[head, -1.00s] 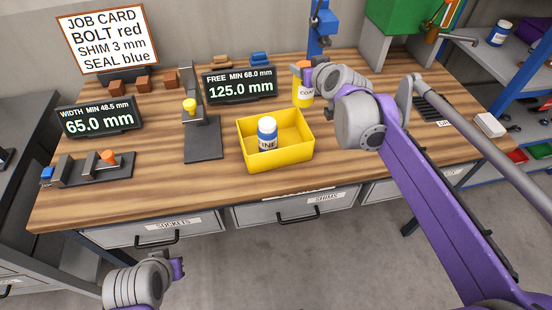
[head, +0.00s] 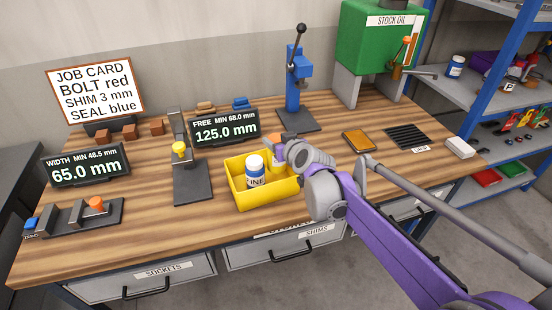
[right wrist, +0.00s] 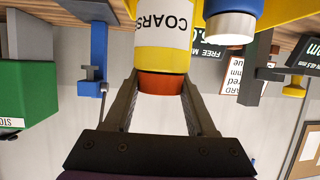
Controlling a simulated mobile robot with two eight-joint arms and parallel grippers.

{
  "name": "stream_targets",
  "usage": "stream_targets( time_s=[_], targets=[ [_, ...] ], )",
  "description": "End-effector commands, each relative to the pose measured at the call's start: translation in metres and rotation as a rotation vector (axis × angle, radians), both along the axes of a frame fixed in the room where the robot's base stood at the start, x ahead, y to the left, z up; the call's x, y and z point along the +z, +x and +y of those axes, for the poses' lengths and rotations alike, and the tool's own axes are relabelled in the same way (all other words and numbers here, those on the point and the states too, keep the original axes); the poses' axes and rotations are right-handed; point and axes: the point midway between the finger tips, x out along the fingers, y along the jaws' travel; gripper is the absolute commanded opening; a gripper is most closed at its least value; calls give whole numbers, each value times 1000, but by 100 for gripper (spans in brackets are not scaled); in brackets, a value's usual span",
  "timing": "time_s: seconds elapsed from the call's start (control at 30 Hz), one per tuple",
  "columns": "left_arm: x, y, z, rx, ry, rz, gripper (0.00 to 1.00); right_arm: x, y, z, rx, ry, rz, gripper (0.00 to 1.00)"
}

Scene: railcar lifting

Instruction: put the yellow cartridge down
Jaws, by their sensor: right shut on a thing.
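The yellow cartridge (right wrist: 162,63) has a white label band reading "COARS" and an orange cap. My right gripper (right wrist: 160,100) is shut on it around the orange cap. In the head view the cartridge (head: 277,153) shows only in part, at the back right of the yellow bin (head: 262,203), mostly hidden by my right gripper (head: 285,155). I cannot tell whether it touches the bin floor. My left gripper is not in view.
A grey stand with a yellow knob (head: 190,175) is left of the bin. The 125.0 mm display (head: 225,128) is behind it. A blue press (head: 297,90) stands at the back. An orange-topped pad (head: 358,141) lies to the right. The wooden bench (head: 200,230) is clear in front.

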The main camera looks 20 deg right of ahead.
Motion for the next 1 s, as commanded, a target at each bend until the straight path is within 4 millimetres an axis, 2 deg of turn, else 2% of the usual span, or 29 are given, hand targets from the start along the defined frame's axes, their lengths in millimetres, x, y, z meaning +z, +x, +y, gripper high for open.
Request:
stream_targets(
  time_s=[0.03, 0.23, 0.47, 0.9, 0.93, 1.0],
  targets=[
    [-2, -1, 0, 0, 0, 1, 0, -9, 0, 0, 0, 0, 0, 0],
    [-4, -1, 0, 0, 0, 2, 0, -25, 0, 0, 0, 0, -1, 0],
    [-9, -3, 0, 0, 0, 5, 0, -56, 0, 0, -1, -1, -1, 0],
    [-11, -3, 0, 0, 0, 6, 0, -63, 0, 0, -1, -1, -1, 0],
    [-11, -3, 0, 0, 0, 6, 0, -62, 0, 0, -1, -1, 0, 62],
    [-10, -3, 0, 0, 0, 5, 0, -62, 0, 0, 0, -1, 0, 69]
  ],
)
